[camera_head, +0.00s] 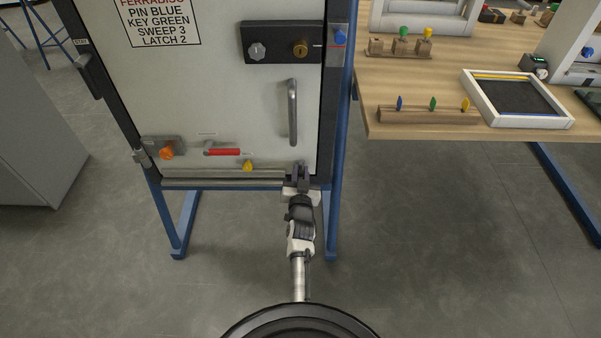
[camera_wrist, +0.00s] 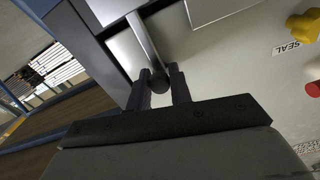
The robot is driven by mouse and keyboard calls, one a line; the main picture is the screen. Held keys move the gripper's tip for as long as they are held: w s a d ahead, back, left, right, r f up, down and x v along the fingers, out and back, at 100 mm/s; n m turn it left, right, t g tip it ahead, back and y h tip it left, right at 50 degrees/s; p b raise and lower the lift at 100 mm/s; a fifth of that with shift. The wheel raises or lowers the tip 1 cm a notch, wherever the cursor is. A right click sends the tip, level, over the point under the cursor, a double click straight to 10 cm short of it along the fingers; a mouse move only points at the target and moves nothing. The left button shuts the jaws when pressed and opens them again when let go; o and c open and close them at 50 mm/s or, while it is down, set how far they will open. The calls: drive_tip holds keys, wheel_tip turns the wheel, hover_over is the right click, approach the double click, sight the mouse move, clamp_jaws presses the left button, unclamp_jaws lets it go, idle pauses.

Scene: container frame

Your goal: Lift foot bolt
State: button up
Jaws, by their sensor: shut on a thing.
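The foot bolt (camera_wrist: 144,38) is a grey bar ending in a dark round knob, at the lower right corner of the container door (camera_head: 220,90). My gripper (camera_head: 300,173) is at that corner and mostly hides the bolt in the head view. In the wrist view, my gripper (camera_wrist: 160,85) has its two dark fingers on either side of the knob, closed on it.
A red handle (camera_head: 223,152), an orange knob (camera_head: 166,151) and a yellow knob (camera_head: 248,166) sit along the door's lower part. A vertical door handle (camera_head: 292,112) is above my gripper. A wooden table (camera_head: 400,85) stands to the right. The floor in front is clear.

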clamp_jaws()
wheel_tip(320, 180, up, 4)
drive_tip(key=p, duration=0.3)
drive_tip(key=shift+f, duration=0.25)
drive_tip(key=shift+w+f, duration=0.1)
drive_tip(key=o, duration=0.7)
unclamp_jaws()
drive_tip(key=shift+o, duration=0.6)
drive_tip(key=shift+f, duration=0.1)
drive_tip(key=shift+s, duration=0.2)
